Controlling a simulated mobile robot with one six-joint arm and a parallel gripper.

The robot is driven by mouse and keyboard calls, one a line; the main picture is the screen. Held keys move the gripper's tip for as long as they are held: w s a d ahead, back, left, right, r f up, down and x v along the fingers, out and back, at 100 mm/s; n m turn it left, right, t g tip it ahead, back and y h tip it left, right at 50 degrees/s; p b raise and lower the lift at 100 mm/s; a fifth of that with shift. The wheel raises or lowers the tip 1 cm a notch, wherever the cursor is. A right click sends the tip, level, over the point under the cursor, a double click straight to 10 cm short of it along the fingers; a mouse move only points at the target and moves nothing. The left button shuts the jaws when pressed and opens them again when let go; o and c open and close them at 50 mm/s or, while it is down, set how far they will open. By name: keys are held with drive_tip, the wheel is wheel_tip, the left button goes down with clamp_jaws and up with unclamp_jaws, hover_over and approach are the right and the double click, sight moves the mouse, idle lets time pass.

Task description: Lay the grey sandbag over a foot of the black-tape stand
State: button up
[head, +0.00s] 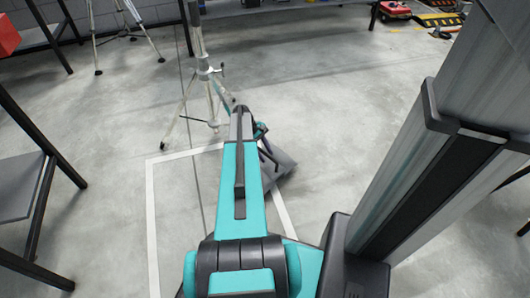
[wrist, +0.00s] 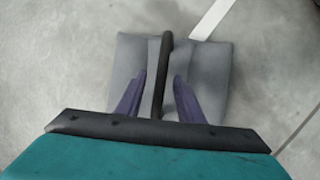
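The grey sandbag (wrist: 207,75) has two lobes and a black handle strap (wrist: 166,65) along its middle. It appears to lie on the floor, over part of a white floor line. In the head view the sandbag (head: 283,172) is partly hidden by my arm. My gripper (wrist: 160,77) is above the bag, with one purple finger on each side of the strap and a gap between them. My gripper (head: 264,143) is small in the head view. A silver stand (head: 204,72) with spread legs stands beyond it; I cannot make out black tape on it.
Another tripod stand (head: 92,30) is at the upper left. A dark-framed table (head: 22,185) borders the left side. White lines (head: 152,215) mark the floor. A red machine (head: 395,10) is at the far right back. The floor right of the silver stand is clear.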

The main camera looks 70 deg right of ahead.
drive_tip(key=p+v, duration=0.4)
drive_tip(key=v, duration=1)
drive_tip(key=shift+p, duration=0.3)
drive_tip(key=shift+r, duration=0.1)
